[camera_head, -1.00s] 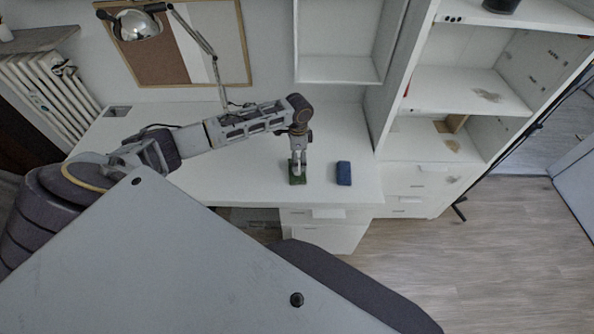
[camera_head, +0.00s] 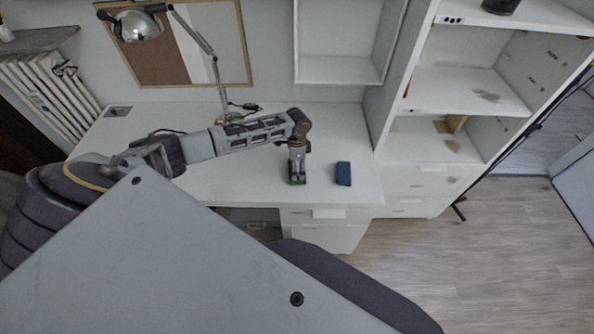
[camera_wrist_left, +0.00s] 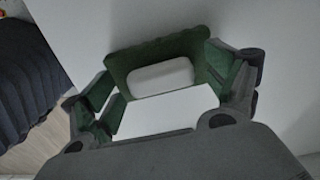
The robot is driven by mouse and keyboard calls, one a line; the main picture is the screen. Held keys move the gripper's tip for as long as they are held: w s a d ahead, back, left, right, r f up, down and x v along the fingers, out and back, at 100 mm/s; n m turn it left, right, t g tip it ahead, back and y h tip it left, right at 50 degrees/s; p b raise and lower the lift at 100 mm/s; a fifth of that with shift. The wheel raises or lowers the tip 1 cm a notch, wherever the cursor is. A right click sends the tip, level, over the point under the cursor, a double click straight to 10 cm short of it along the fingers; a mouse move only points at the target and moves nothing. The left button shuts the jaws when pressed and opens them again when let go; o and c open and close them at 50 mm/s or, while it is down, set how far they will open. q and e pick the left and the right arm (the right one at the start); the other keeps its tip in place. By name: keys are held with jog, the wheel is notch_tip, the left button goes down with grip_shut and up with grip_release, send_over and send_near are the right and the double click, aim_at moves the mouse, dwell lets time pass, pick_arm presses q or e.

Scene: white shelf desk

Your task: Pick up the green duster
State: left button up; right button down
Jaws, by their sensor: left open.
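The green duster (camera_wrist_left: 155,53) shows in the left wrist view as a green block with scalloped edges and a pale rounded patch on it. It lies on the white desk. My left gripper (camera_head: 297,178) points down over the desk; its open fingers show on both sides of the duster in the left wrist view (camera_wrist_left: 162,68). I cannot tell whether the fingers touch the duster. In the head view the gripper hides the duster. My right gripper is not in view.
A dark blue block (camera_head: 343,174) lies on the desk (camera_head: 235,180) just right of the gripper. A desk lamp (camera_head: 139,25) stands at the back left. A shelf unit (camera_head: 465,90) rises on the right. The desk's front edge is close to the gripper.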

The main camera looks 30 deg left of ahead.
pick_arm(q)
jog(key=shift+f, duration=0.1)
jog(key=shift+c, duration=0.4)
jog(key=c, duration=1)
jog(key=shift+c, duration=0.2)
jog(key=shift+r, duration=5.05)
jog(key=o, duration=0.3)
jog(key=shift+c, duration=1)
jog(key=shift+n, duration=0.4)
